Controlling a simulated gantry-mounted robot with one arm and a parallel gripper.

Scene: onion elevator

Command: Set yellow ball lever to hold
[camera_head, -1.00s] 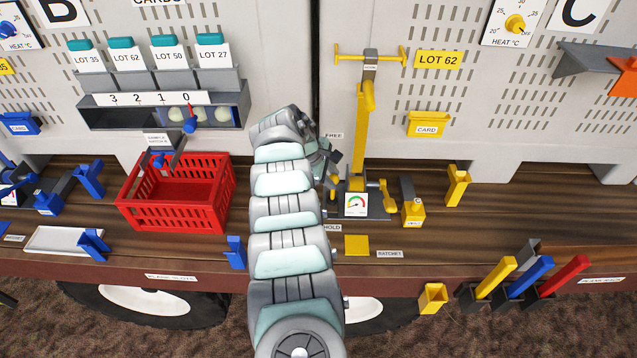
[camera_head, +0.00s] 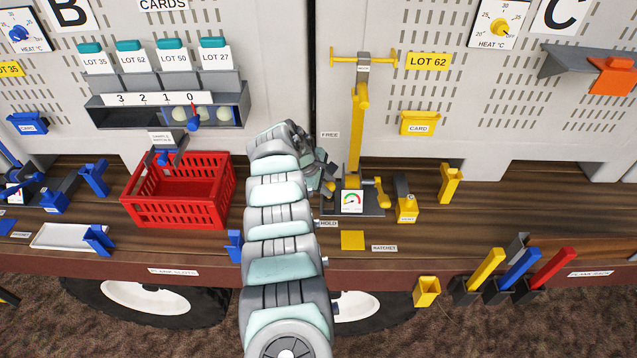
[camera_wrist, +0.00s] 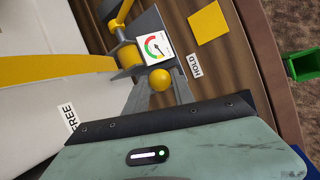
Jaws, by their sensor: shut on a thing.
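The yellow ball (camera_wrist: 160,79) of the lever shows in the wrist view, at the edge of my gripper (camera_wrist: 164,92), which is shut on it. The fingertips are mostly hidden. The ball is nearer the HOLD label (camera_wrist: 195,66) than the FREE label (camera_wrist: 70,117). In the head view my gripper (camera_head: 326,176) is at the left side of the yellow winch station, between the FREE label (camera_head: 330,134) above and the HOLD label (camera_head: 328,224) below. My arm hides part of this area.
A gauge (camera_head: 352,201) and a yellow crank (camera_head: 378,192) stand just right of my gripper. A yellow post (camera_head: 359,130) rises behind. A red crate (camera_head: 150,207) stands left of my arm. A yellow square (camera_head: 352,240) lies in front.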

